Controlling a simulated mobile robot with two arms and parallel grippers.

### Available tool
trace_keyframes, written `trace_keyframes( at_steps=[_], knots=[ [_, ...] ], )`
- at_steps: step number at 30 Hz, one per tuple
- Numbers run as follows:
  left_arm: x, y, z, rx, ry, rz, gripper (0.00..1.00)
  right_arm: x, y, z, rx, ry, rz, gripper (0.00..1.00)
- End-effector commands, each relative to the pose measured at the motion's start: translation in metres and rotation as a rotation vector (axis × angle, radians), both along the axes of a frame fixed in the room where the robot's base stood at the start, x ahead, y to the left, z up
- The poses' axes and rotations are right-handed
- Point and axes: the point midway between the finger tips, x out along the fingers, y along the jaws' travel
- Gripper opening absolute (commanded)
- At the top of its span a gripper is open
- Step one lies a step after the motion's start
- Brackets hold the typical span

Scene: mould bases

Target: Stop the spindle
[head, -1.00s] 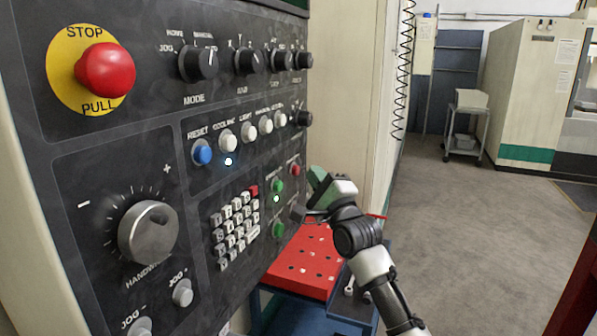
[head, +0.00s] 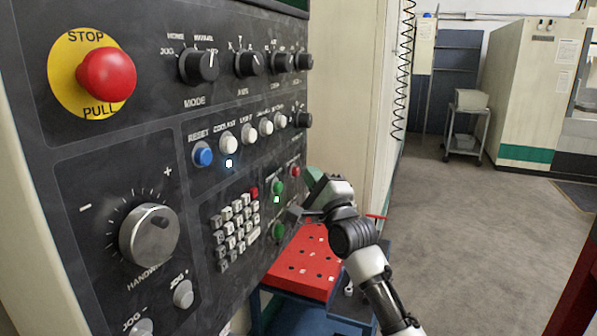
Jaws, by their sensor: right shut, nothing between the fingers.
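The control panel (head: 80,160) fills the left of the head view. It carries several buttons, including a red button (head: 295,171), a green button (head: 278,187) just left of it and a lower green button (head: 278,231). A small white light glows below the upper green button. My right gripper (head: 300,213) is shut and empty, its tip close to the panel between the two green buttons and below the red one. I cannot tell whether it touches the panel. My left gripper is not in view. The spindle itself does not show.
A big red stop button (head: 107,74) sits at the upper left of the panel. A keypad (head: 235,230) and a handwheel (head: 149,235) are lower. A red perforated tray (head: 305,265) stands on a blue cart below my gripper. Open floor (head: 470,240) lies to the right.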

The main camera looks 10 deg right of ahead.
Motion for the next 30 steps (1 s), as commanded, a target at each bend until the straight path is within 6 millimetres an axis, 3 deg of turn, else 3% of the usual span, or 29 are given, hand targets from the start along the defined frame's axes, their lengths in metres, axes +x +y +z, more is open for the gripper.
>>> trace_keyframes(
  at_steps=[30],
  knots=[
    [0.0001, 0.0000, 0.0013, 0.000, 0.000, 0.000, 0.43, 0.0045, 0.0069, 0.0005, 0.001, -0.001, 0.001, 0.00]
  ],
)
